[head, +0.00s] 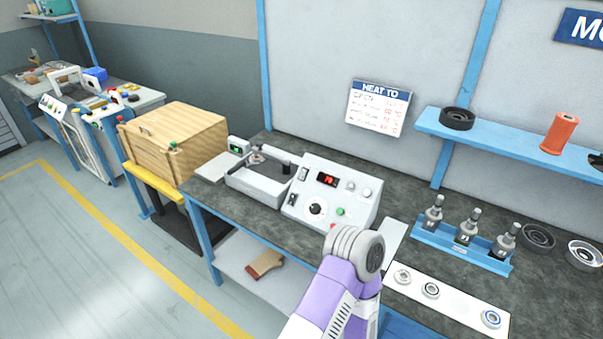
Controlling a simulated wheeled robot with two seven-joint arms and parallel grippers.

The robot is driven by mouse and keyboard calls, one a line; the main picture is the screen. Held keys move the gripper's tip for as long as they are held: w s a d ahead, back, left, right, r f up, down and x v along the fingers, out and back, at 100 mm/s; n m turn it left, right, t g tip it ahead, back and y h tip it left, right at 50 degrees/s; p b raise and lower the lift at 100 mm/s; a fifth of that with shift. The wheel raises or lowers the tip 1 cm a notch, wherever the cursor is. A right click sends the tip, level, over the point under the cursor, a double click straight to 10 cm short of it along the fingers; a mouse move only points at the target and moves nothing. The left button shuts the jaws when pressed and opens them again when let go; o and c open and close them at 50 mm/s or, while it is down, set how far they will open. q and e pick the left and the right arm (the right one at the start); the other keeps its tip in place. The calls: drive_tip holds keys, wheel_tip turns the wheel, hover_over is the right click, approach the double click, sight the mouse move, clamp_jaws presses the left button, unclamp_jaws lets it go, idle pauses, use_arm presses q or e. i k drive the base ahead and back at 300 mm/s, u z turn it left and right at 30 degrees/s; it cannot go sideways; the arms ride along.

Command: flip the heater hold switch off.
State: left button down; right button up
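The white control box (325,193) stands on the dark bench, its sloped panel facing me. The panel carries a red lit display (327,180), a black dial (316,209), a green button (340,211) and a small dark switch-like part (304,173) at its upper left. Other small controls sit at its upper right. I cannot read the labels or tell which control is the heater hold switch, nor its position. Neither gripper shows. One purple and white arm of mine rises from the bottom, just in front of the box's lower right side.
Left of the box is a heater tray unit (258,178) with a small green-lit display box (238,146). A wooden crate (175,140) stands farther left. Right are a blue rack (462,243) of spindles and a white strip (459,301) with bearings. A blue shelf (510,140) hangs above.

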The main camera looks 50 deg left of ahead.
sight(303, 175)
drive_tip(key=k, duration=0.6)
drive_tip(key=u, duration=0.8)
drive_tip(key=i, duration=0.55)
